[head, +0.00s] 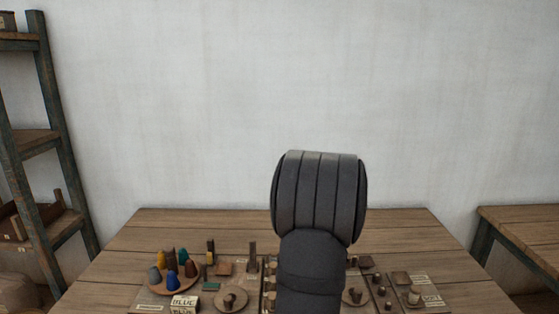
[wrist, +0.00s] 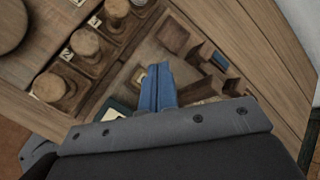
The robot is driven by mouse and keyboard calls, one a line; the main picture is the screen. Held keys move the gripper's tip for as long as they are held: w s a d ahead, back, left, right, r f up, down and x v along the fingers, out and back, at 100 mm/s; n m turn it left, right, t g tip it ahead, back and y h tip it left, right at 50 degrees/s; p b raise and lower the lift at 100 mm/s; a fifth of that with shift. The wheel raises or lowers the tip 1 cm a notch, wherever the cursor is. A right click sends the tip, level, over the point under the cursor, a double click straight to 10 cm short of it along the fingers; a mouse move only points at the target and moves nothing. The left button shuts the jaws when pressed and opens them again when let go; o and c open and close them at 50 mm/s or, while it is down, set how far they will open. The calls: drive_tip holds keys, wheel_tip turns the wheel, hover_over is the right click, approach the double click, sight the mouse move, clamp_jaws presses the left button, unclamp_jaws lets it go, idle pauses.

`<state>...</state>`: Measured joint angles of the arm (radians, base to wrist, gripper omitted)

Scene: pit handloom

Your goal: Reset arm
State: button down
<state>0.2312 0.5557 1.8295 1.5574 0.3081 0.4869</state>
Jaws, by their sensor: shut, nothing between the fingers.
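My gripper (wrist: 157,84) shows in the wrist view as blue fingers pressed together, shut with nothing between them. It hangs above a wooden board or tray with small wooden pieces below; its exact height I cannot tell. In the head view my dark arm (head: 318,195) rises over the middle of the table (head: 400,235), and the gripper itself is hidden there.
Left of my arm, a round tray holds several coloured cones (head: 172,280), near a card reading BLUE (head: 184,301). Small wooden pieces and a labelled card (head: 431,300) lie to the right. A shelf (head: 50,120) stands left, another table (head: 520,222) right. The table's back is clear.

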wheel_tip(320, 180, up, 5)
drive_tip(key=w+d+f+n+g+h, duration=0.1)
drive_tip(key=w+d+f+n+g, duration=0.1)
drive_tip(key=d+n, duration=0.3)
drive_tip(key=w+d+f+n+g+h, duration=0.2)
drive_tip(key=w+d+n, duration=0.3)
drive_tip(key=d, duration=0.5)
drive_tip(key=w+d+f+n+g+h, duration=0.1)
drive_tip(key=w+d+f+n+h, duration=0.1)
drive_tip(key=d, duration=0.6)
drive_tip(key=shift+w+d+f+n+g, duration=0.2)
drive_tip(key=shift+w+f+n, duration=0.25)
drive_tip(key=shift+n, duration=0.45)
drive_tip(key=shift+w+d+f+n+g, duration=0.2)
drive_tip(key=shift+w+f+n, duration=0.25)
drive_tip(key=shift+n, duration=0.45)
drive_tip(key=s+r, duration=0.1)
drive_tip(key=s+d+r, duration=0.1)
drive_tip(key=shift+d+r, duration=0.1)
drive_tip(key=shift+r, duration=0.3)
drive_tip(key=shift+s+d+r, duration=0.25)
drive_tip(key=shift+s+r, duration=0.05)
drive_tip(key=shift+s, duration=0.15)
